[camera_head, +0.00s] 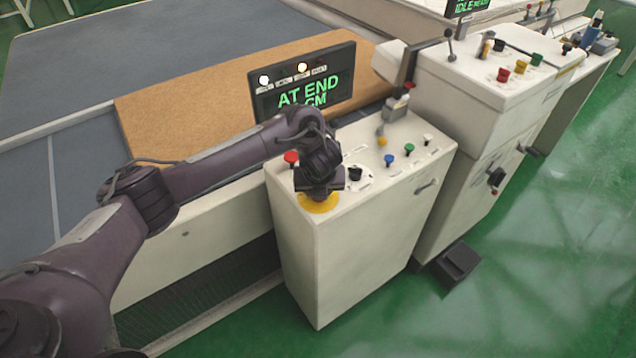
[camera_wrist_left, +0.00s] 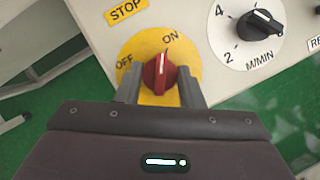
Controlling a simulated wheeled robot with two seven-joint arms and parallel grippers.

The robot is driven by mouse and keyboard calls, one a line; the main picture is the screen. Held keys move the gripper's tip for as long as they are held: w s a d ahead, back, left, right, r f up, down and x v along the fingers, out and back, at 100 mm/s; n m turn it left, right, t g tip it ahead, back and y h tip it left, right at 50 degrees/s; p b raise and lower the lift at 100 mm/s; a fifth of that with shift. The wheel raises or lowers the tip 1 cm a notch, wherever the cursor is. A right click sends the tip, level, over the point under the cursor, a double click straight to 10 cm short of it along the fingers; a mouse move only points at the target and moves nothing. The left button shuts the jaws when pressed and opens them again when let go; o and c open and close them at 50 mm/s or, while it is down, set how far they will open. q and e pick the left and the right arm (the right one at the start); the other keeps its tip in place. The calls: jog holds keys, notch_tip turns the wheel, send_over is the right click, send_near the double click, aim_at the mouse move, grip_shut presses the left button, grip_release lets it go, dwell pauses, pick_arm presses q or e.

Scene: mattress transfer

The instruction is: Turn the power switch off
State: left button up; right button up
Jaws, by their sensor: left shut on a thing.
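The power switch is a red knob (camera_wrist_left: 159,74) with a white pointer line, on a round yellow plate (camera_wrist_left: 133,50) marked OFF and ON. In the wrist view the pointer points up, close to the ON mark and away from OFF. My left gripper (camera_wrist_left: 158,88) is shut on the knob, one finger on each side. In the head view my left gripper (camera_head: 318,193) points down over the yellow plate (camera_head: 318,204) on the white control cabinet (camera_head: 350,240) and hides the knob. My right gripper is in neither view.
A red stop button (camera_head: 291,158) stands left of my gripper. A speed dial (camera_wrist_left: 248,35) sits right of the switch; blue, green and white buttons lie beyond. A display (camera_head: 305,82) reads AT END. A tan mattress (camera_head: 190,110) lies behind. A taller cabinet (camera_head: 480,100) stands right.

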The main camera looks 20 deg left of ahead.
pick_arm(q)
jog(key=n+p, duration=0.2)
jog(key=n+y+p, duration=0.1)
jog(key=n+g+p, duration=0.1)
jog(key=n+p, duration=0.1)
jog(key=shift+w+d+r+n+y+p, duration=0.1)
jog(key=shift+d+r+n+y+p, duration=0.05)
jog(key=shift+r+n+y+p, duration=0.15)
jog(key=n+g+p, duration=0.1)
jog(key=n, duration=0.1)
jog(key=shift+f+n+y+p, duration=0.1)
jog(key=shift+n+y+p, duration=0.2)
jog(key=shift+n, duration=0.1)
jog(key=shift+w+n+g, duration=0.1)
jog(key=shift+n+g, duration=0.3)
jog(key=shift+n, duration=0.5)
jog(key=shift+d+f+n+g+y, duration=0.15)
jog(key=shift+n+g+y, duration=0.2)
jog(key=shift+n, duration=0.45)
jog(key=shift+w+n+g+b, duration=0.15)
jog(key=shift+n+g+b, duration=0.35)
jog(key=shift+n, duration=1.3)
jog(key=o, duration=0.9)
jog(key=shift+o, duration=0.2)
